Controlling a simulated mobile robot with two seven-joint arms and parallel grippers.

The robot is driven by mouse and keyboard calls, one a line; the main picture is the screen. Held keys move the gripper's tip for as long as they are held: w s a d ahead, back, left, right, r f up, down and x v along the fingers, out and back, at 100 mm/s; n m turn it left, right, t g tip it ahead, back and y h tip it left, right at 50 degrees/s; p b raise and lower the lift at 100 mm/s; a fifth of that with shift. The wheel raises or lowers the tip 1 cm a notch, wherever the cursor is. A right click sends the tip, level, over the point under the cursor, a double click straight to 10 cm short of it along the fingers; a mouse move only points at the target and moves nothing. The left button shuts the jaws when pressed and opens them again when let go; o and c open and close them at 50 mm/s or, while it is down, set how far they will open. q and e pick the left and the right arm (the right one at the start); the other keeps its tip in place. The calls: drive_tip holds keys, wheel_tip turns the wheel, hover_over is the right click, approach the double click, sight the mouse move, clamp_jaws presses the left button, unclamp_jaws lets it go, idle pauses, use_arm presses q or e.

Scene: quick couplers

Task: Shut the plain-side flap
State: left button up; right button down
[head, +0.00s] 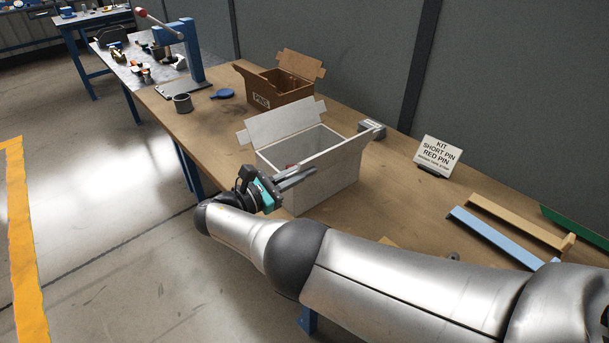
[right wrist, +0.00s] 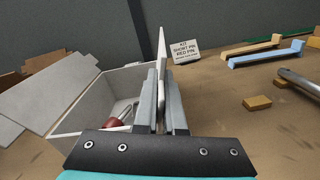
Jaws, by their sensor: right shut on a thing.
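A white open box (head: 325,185) stands on the wooden bench; it also shows in the right wrist view (right wrist: 62,147). Its far flap (head: 285,124) stands up and leans outward. Its near flap (head: 345,148) is raised; it shows almost edge-on in the right wrist view (right wrist: 162,50). My right gripper (head: 308,174) is at the left end of this near flap, with its fingers (right wrist: 163,100) shut on it. I cannot tell which flap is on the plain side. A red item with a pale pin (right wrist: 120,115) lies inside the box. My left gripper is out of view.
A kit sign (head: 438,156) stands right of the white box. Blue (head: 495,237) and tan (head: 520,222) bars lie at the right.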

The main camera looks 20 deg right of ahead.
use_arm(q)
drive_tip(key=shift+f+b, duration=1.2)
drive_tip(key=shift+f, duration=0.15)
use_arm(e)
drive_tip(key=shift+w+a+r+n, duration=0.1)
drive_tip(key=shift+w+n, duration=0.3)
drive_tip(key=shift+n, duration=0.7)
drive_tip(key=shift+w+a+n, duration=0.1)
drive_tip(key=shift+w+n, duration=0.3)
drive_tip(key=shift+n, duration=0.7)
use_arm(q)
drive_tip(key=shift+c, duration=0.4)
